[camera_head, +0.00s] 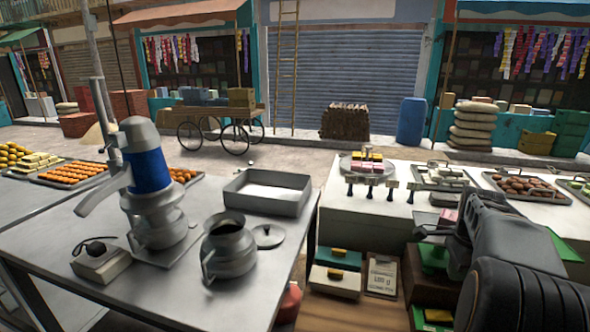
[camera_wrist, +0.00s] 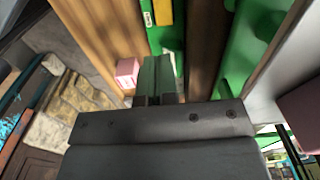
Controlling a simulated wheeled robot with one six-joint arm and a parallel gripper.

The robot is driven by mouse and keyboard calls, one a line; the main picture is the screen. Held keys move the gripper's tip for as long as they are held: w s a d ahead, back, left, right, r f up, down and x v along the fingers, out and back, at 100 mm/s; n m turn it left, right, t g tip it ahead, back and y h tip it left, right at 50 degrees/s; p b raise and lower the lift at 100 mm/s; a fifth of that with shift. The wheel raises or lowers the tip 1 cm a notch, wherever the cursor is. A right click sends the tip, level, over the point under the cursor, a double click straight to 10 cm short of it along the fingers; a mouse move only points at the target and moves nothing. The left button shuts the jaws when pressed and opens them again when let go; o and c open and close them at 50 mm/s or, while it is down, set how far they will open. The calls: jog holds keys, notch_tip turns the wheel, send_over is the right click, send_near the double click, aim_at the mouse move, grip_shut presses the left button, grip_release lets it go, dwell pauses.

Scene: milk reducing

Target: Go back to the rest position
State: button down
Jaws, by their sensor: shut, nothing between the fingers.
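My gripper (camera_head: 428,231) reaches in from the lower right in the head view, over the right counter's near side. In the wrist view my gripper (camera_wrist: 157,98) is shut, with its two fingers together and nothing held. Below it show a brown wooden surface (camera_wrist: 88,28), a green item and a small pink block (camera_wrist: 127,72). The silver pitcher (camera_head: 229,249) stands upright on the metal table, well to the left of my gripper. Its lid (camera_head: 268,235) lies beside it.
A machine with a blue band (camera_head: 150,171) stands on the metal table (camera_head: 95,305), near an empty-looking tray (camera_head: 268,203). The white counter (camera_head: 340,215) holds trays of sweets. Boxes (camera_head: 336,281) sit on a lower shelf close to my arm. A gap separates table and counter.

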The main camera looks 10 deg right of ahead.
jog(key=s+a+f+n+t, duration=0.1)
jog(key=s+a+n, duration=0.3)
jog(key=a+n, duration=0.7)
jog(key=s+a+f+n+t, duration=0.1)
jog(key=s+a+n+t, duration=0.2)
jog(key=a+n, duration=0.7)
jog(key=s+a, duration=0.1)
jog(key=a, duration=0.4)
jog(key=shift+a+n+t, duration=0.3)
jog(key=shift+a+n, duration=0.05)
jog(key=shift+n, duration=0.05)
